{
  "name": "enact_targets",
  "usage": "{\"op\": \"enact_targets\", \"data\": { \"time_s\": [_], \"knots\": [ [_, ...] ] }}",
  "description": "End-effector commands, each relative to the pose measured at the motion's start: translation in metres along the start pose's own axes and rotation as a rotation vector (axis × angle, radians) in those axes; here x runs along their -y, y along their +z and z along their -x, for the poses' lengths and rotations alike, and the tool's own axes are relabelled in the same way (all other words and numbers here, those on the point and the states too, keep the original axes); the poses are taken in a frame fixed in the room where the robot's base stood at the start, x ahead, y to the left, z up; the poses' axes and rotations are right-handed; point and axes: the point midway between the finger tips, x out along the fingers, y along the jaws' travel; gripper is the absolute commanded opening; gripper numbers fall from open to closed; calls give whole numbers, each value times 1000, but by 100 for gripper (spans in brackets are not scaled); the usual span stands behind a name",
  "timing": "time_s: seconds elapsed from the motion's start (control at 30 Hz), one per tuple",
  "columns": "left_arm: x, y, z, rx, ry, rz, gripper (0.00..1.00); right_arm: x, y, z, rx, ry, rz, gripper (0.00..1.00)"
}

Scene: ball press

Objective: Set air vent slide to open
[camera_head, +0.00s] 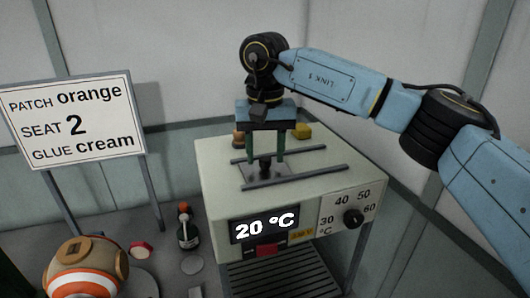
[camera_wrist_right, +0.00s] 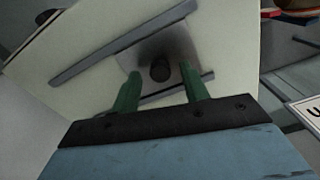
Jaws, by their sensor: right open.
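The air vent slide is a grey plate (camera_head: 250,174) with a dark upright knob (camera_head: 266,168), lying between two dark rails on top of the pale press box (camera_head: 215,165). In the right wrist view the knob (camera_wrist_right: 160,71) stands on the plate between the fingertips. My right gripper (camera_head: 267,160) is over the box top, pointing down, its two green fingers open on either side of the knob. I cannot tell whether either finger touches it. The right wrist view also shows the open fingers (camera_wrist_right: 161,74). My left gripper is not in view.
The box front has a display (camera_head: 264,224) reading 20 °C, a red button (camera_head: 270,250) and a black dial (camera_head: 353,218). A yellow block (camera_head: 302,131) sits at the back of the top. A sign (camera_head: 72,120), a striped ball (camera_head: 85,270) and a bottle (camera_head: 187,236) are left.

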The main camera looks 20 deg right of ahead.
Motion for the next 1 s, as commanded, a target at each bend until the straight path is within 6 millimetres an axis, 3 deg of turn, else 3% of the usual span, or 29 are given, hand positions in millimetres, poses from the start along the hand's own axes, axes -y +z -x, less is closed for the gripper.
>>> {"op": "enact_targets", "data": {
  "time_s": [0.13,0.43,0.77,1.0],
  "knots": [
    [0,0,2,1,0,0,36,0,0,-10,1,0,0,45],
    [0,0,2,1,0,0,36,0,0,-11,0,-1,0,44],
    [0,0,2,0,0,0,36,0,0,-11,0,-1,0,0],
    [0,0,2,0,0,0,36,-2,0,-10,-1,-1,-1,0]
  ]
}}
